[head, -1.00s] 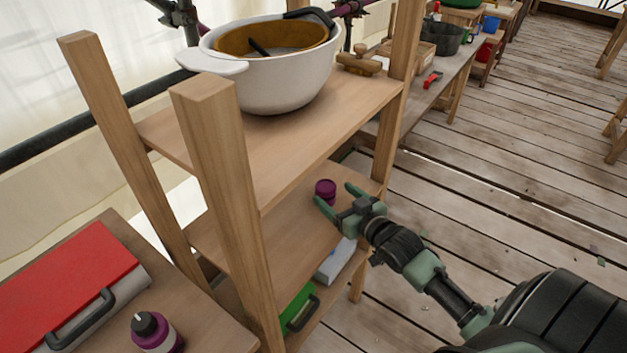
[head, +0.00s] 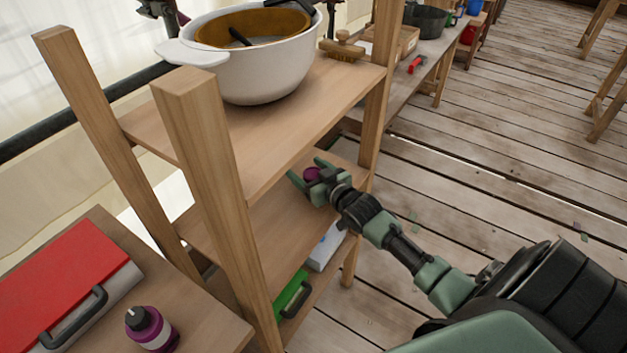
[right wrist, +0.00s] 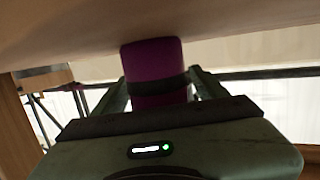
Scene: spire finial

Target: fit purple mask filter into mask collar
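The purple mask filter (head: 312,174), a small purple cylinder, stands on the middle shelf of the wooden rack, near its far right end. My right gripper (head: 305,167) reaches in from the right, its fingers on either side of the filter. In the right wrist view the filter (right wrist: 154,62), with a dark band, sits between the spread fingers; a gap shows at the right finger, and contact at the left one is unclear. No mask collar can be made out. My left gripper is out of view.
The upper shelf (head: 290,120) overhangs the filter and holds a white pot (head: 262,75) and a wooden brush (head: 343,47). A near rack post (head: 205,160) stands left of the arm. A green case (head: 292,297) lies on the lower shelf. A red-lidded case (head: 60,270) and purple bottle (head: 150,328) are front left.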

